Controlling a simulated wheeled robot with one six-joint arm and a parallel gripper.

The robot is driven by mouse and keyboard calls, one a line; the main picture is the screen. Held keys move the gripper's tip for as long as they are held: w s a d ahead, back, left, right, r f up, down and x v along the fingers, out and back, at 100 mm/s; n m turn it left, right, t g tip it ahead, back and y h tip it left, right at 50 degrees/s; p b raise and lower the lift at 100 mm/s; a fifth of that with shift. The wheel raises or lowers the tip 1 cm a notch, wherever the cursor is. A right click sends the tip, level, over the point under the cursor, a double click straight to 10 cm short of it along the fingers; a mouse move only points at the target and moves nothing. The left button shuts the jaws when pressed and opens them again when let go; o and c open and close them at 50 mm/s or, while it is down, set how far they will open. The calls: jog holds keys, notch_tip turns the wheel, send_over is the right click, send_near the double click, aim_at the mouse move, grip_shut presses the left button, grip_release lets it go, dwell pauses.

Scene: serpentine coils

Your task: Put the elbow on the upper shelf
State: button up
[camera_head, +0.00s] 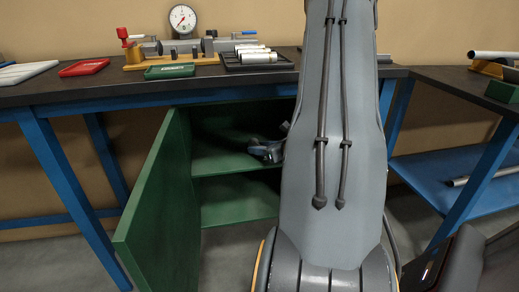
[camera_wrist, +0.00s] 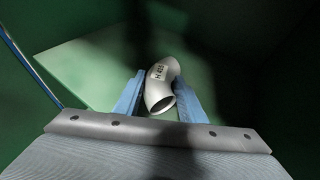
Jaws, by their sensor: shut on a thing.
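The elbow (camera_wrist: 160,90) is a grey bent pipe piece with dark markings and an open round end facing my wrist camera. My gripper (camera_wrist: 158,98) has its two blue fingers on either side of the elbow and is shut on it. In the head view my gripper (camera_head: 266,151) is inside the open green cabinet, just over the upper shelf (camera_head: 222,161). I cannot make out the elbow there. A light green panel, apparently the shelf (camera_wrist: 95,62), lies behind the elbow in the wrist view; whether they touch is unclear.
The green cabinet door (camera_head: 163,215) stands open to the left. A lower shelf (camera_head: 232,203) lies below and looks empty. My arm hides the cabinet's right side. The dark workbench (camera_head: 120,88) above holds a gauge, trays and pipes.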

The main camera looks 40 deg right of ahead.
jog(key=shift+f, duration=0.2)
jog(key=o, duration=1.2)
jog(key=shift+r, duration=0.15)
jog(key=shift+s+r, duration=0.2)
jog(key=shift+s, duration=0.05)
jog(key=p+v, duration=0.1)
jog(key=v, duration=1)
jog(key=shift+s+r, duration=0.1)
jog(key=shift+s, duration=0.1)
